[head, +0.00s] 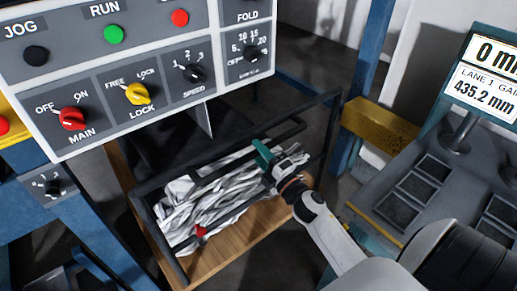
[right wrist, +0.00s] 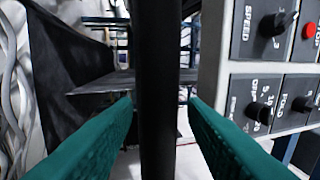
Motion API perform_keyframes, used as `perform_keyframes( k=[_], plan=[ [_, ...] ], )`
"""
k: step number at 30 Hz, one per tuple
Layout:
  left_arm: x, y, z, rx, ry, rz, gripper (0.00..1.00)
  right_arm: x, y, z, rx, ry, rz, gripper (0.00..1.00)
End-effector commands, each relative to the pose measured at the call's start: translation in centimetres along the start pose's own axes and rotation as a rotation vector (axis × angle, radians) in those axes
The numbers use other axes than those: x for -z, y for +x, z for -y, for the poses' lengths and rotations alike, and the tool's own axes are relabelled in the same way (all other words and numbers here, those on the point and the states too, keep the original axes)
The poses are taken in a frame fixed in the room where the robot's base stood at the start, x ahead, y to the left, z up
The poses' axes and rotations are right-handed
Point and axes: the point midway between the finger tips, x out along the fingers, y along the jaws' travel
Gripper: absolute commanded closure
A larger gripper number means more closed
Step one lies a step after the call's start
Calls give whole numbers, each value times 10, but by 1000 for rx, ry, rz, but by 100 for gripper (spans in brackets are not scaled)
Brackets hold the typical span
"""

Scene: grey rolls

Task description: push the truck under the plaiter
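The truck is a wooden-floored cart (head: 238,247) with a dark frame, filled with crumpled grey-white cloth (head: 205,203). It stands below the control panel in the head view. A small red part (head: 200,231) sits on its near rail. My right gripper (head: 266,156) is at the truck's upper rail on the right. In the right wrist view, a dark bar (right wrist: 159,60) stands between its teal fingers (right wrist: 160,104), with narrow gaps on both sides, so it looks open around or just behind the bar. The plaiter is not clearly identifiable; a dark sheet-like part (head: 165,125) hangs behind the truck. My left gripper is out of view.
A grey control panel (head: 95,75) with knobs and buttons overhangs the truck at upper left. A blue post (head: 372,60) and a yellow beam (head: 380,126) stand right of the truck. A console with a screen (head: 485,75) is at far right. Dark floor shows between.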

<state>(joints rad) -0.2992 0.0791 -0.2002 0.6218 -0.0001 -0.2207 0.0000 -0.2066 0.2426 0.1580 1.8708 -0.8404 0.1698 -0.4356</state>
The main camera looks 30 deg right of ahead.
Motion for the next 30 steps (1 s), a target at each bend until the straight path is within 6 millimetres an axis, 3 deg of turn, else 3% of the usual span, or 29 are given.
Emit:
perform_keyframes(
  k=[11, 18, 26, 30],
  plan=[
    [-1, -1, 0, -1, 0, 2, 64, 0, 6, -1, -1, -1, 0, 61],
    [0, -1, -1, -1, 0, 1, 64, 0, 6, -1, -1, 0, -1, 100],
    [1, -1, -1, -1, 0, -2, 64, 2, 6, -1, -2, 0, -1, 100],
    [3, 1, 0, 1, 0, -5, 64, 11, 7, -1, -1, -1, -2, 100]
  ],
)
